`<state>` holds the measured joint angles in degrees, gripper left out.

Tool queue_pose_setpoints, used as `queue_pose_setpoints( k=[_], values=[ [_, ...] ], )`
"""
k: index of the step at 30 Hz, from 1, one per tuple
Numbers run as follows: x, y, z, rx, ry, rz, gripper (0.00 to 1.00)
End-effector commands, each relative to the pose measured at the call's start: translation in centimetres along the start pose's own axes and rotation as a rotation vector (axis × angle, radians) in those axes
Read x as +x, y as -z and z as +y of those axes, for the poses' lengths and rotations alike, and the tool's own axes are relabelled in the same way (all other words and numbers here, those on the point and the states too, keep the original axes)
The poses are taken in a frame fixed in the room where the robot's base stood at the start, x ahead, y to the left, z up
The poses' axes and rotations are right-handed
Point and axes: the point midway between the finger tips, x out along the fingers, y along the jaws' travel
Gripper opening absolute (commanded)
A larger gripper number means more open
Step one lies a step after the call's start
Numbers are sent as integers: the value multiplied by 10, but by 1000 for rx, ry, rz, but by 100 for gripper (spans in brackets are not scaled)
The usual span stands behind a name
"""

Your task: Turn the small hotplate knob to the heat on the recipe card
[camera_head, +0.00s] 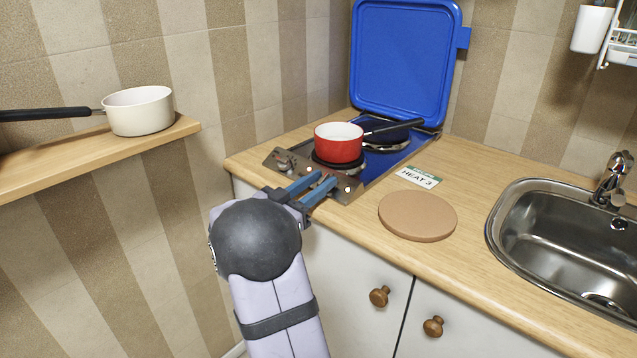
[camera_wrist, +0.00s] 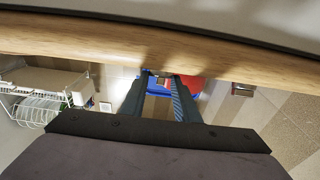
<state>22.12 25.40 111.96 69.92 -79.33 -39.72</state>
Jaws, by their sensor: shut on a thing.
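The hob has a metal front panel (camera_head: 352,188) with knobs on it. One knob (camera_head: 285,163) shows at the panel's left end, clear of my gripper. My gripper (camera_head: 326,182) reaches the right part of the panel with its blue fingers and is shut on a knob there. The fingers mostly hide that knob, so its setting cannot be read. In the wrist view the fingertips of my gripper (camera_wrist: 162,80) are close to the panel. The recipe card (camera_head: 419,177) lies flat on the worktop, right of the hob, and reads "HEAT 3".
A red pot (camera_head: 338,147) stands on the front hotplate, its black handle over the dark rear hotplate (camera_head: 386,142). The blue lid (camera_head: 405,60) stands raised behind. A round board (camera_head: 417,216) and a sink (camera_head: 560,235) are to the right. A white pan (camera_head: 138,111) sits on the left shelf.

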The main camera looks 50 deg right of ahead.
Motion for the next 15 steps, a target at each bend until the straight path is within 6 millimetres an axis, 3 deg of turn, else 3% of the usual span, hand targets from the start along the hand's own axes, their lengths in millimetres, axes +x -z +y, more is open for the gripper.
queue_pose_setpoints(
  k=[5, 6, 8, 15],
  values=[
    [0, 1, 0, 0, 1, 2, 6],
    [0, 1, 0, 0, 1, 2, 31],
    [0, 1, 0, 0, 1, 2, 45],
    [0, 0, 0, 0, 1, 1, 47]
  ],
)
